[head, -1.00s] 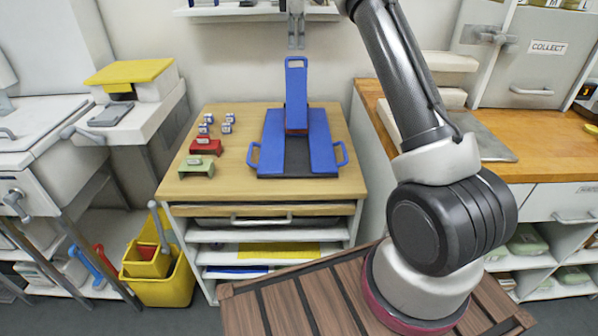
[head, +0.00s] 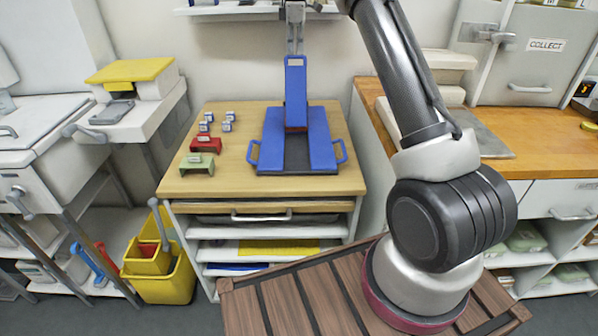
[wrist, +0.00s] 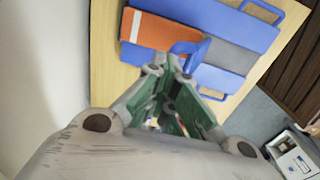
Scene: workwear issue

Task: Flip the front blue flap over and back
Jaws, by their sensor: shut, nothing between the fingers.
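The blue folding board lies on the wooden bench top, with a dark middle (head: 297,155) and blue side flaps at left (head: 267,142) and right (head: 322,140). One blue flap (head: 296,95) stands up from the middle. Its orange face with a white stripe (wrist: 160,33) and its blue handle (wrist: 189,47) show in the wrist view. My gripper (head: 295,48) is at the upright flap's top end, seemingly behind it, its tips partly hidden. In the wrist view my gripper (wrist: 170,70) is shut and empty, close beside the handle. I cannot tell whether they touch.
A red stand (head: 206,144), a green stand (head: 197,163) and several small labelled blocks (head: 228,126) are on the bench left of the board. A wall shelf (head: 255,9) is above, near my gripper. The bench front is clear.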

